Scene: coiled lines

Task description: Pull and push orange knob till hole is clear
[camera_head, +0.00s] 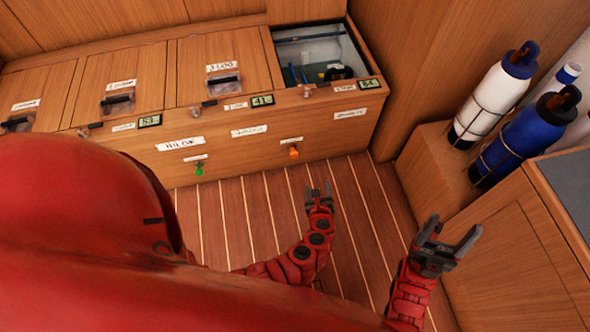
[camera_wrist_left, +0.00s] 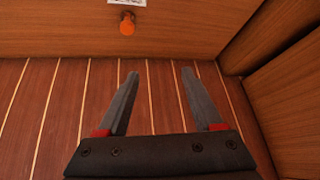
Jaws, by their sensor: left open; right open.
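The orange knob (camera_head: 294,152) sticks out of the front of the wooden bench, below a small white label. It also shows in the left wrist view (camera_wrist_left: 127,25) at the top, ahead of the fingers and apart from them. My left gripper (camera_head: 319,191) is open and empty, over the floor in front of the bench, a little right of the knob. My right gripper (camera_head: 449,240) is open and empty, further right near the wooden cabinet. No hole can be made out around the knob.
A green knob (camera_head: 199,169) is on the same bench front. An open compartment (camera_head: 318,50) in the bench top holds dark items. A white bottle (camera_head: 497,95) and a blue bottle (camera_head: 527,135) stand strapped at right. The plank floor (camera_head: 240,215) is clear.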

